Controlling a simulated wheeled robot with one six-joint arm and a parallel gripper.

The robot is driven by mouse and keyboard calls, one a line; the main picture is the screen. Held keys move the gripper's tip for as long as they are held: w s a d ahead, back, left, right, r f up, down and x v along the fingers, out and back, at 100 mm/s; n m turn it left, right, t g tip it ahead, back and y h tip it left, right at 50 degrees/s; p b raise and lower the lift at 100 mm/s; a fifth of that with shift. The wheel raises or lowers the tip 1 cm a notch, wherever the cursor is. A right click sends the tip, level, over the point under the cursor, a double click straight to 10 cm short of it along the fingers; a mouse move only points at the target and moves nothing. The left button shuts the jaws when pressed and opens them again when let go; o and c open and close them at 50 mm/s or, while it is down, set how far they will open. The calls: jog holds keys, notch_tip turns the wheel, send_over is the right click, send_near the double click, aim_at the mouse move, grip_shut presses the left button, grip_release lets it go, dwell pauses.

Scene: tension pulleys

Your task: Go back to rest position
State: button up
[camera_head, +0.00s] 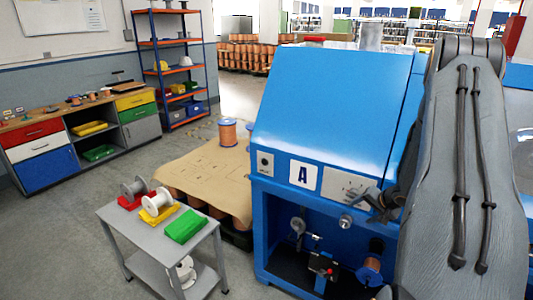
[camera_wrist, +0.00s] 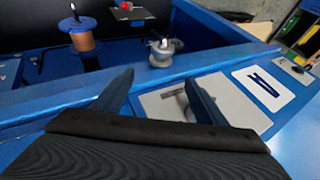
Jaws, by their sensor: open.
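My gripper (camera_head: 382,204) is open and empty in front of the blue machine marked A (camera_head: 330,105). In the wrist view its two dark fingers (camera_wrist: 158,98) stand apart with nothing between them, over the machine's front edge and grey panel (camera_wrist: 225,103). Inside the machine's lower opening is a copper-wound spool with blue flanges (camera_head: 370,272), which also shows in the wrist view (camera_wrist: 84,42). A round grey metal part (camera_wrist: 162,52) sits beside it, and a red button (camera_head: 330,271) is near. My arm hides the machine's right side in the head view.
A grey cart (camera_head: 125,218) at the front left carries a grey spool on a red block, a white spool on a yellow block and a bare green block (camera_head: 185,227). Behind it is a cardboard-covered pallet (camera_head: 205,165). Open floor lies left of the cart.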

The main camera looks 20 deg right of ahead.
jog(key=shift+w+d+r, duration=0.2)
jog(key=shift+d+r, duration=0.1)
jog(key=shift+d, duration=0.05)
jog(key=shift+f+b, duration=0.55)
jog(key=shift+b, duration=0.15)
jog(key=shift+w+f+b, duration=0.2)
jog(key=shift+f+b, duration=0.3)
jog(key=shift+f, duration=0.1)
jog(key=shift+w+f+b, duration=0.2)
jog(key=shift+f+b, duration=0.3)
jog(key=shift+f, duration=0.1)
jog(key=w+a+r+n+g+h+b, duration=0.1)
jog(key=a+r+n+b, duration=0.15)
jog(key=a+r, duration=0.45)
jog(key=a+r+n+g+h+b, duration=0.1)
jog(key=a+r+n+b, duration=0.15)
jog(key=a, duration=0.95)
jog(key=s+a+r+n+g+y+b, duration=0.1)
jog(key=s+a+n+g, duration=0.1)
jog(key=s+a, duration=0.7)
jog(key=s+a+r+n+g+b, duration=0.1)
jog(key=s+a+n, duration=0.3)
jog(key=s+a, duration=0.5)
jog(key=a+g+b, duration=0.1)
jog(key=a, duration=0.3)
jog(key=shift+a+r+y, duration=0.3)
jog(key=shift+r+y, duration=0.05)
jog(key=shift+y, duration=0.05)
jog(key=shift+c, duration=0.4)
